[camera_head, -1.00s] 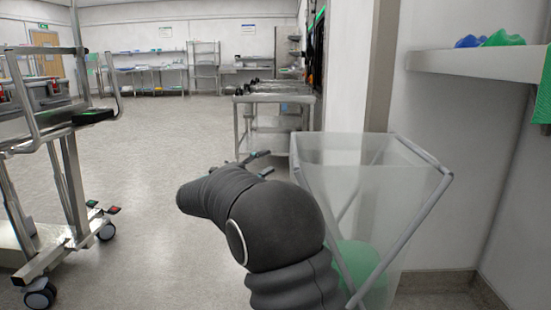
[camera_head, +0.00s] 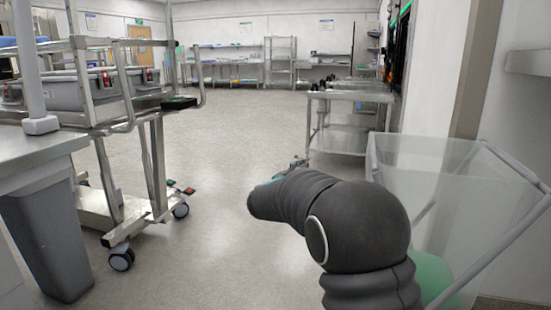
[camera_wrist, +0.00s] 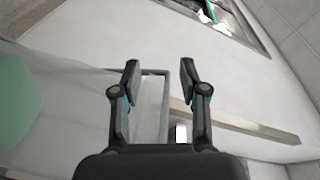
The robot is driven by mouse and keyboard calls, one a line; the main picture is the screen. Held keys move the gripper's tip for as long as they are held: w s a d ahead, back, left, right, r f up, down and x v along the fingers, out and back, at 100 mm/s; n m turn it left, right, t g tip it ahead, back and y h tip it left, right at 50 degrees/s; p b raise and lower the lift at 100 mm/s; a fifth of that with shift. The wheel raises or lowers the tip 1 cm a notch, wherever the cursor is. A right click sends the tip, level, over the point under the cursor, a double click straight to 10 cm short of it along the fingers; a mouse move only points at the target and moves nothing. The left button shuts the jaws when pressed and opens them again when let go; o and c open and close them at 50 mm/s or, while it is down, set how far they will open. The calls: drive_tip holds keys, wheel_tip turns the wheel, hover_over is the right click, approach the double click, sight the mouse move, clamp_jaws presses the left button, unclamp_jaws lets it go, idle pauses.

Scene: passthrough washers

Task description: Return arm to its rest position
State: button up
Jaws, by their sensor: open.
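My gripper (camera_wrist: 160,82) shows in the wrist view with its two fingers apart and nothing between them. In that view it points toward a pale wall, with the clear bin's wall and rim behind and to the left of the fingers. In the head view my dark arm bends in front of the clear bin; the gripper itself is mostly hidden behind the arm, with only a small part showing past its far end.
The clear bin (camera_head: 450,185) with a green thing (camera_head: 432,275) inside stands close at right. A steel table (camera_head: 340,138) is beyond. A steel cart (camera_head: 155,160) and a grey bin (camera_head: 50,240) stand at left. Open floor (camera_head: 225,145) lies between.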

drive_tip(key=s+a+f+n+y, duration=0.2)
drive_tip(key=a+f+n+y, duration=0.2)
drive_tip(key=a+n+y, duration=0.4)
drive_tip(key=s+a+f+n+g+y, duration=0.1)
drive_tip(key=s+f+n+g+y, duration=0.2)
drive_tip(key=s, duration=0.4)
drive_tip(key=s+a+f+n+g+y, duration=0.1)
drive_tip(key=s+n+g, duration=0.1)
drive_tip(key=s+n, duration=0.35)
drive_tip(key=s+d+f+n+g+h+p, duration=0.1)
drive_tip(key=s+d+n+g, duration=0.2)
drive_tip(key=s, duration=0.9)
drive_tip(key=s+d+f+g, duration=0.1)
drive_tip(key=s+d+g, duration=0.35)
drive_tip(key=s, duration=0.75)
drive_tip(key=s+d+r+t+h+p, duration=0.1)
drive_tip(key=s+d+r+t+h, duration=0.1)
drive_tip(key=s+d, duration=0.6)
drive_tip(key=shift+s+d+r+t, duration=0.2)
drive_tip(key=shift+s+r+t, duration=0.35)
drive_tip(key=shift+s+r, duration=0.75)
drive_tip(key=shift+s+f, duration=0.3)
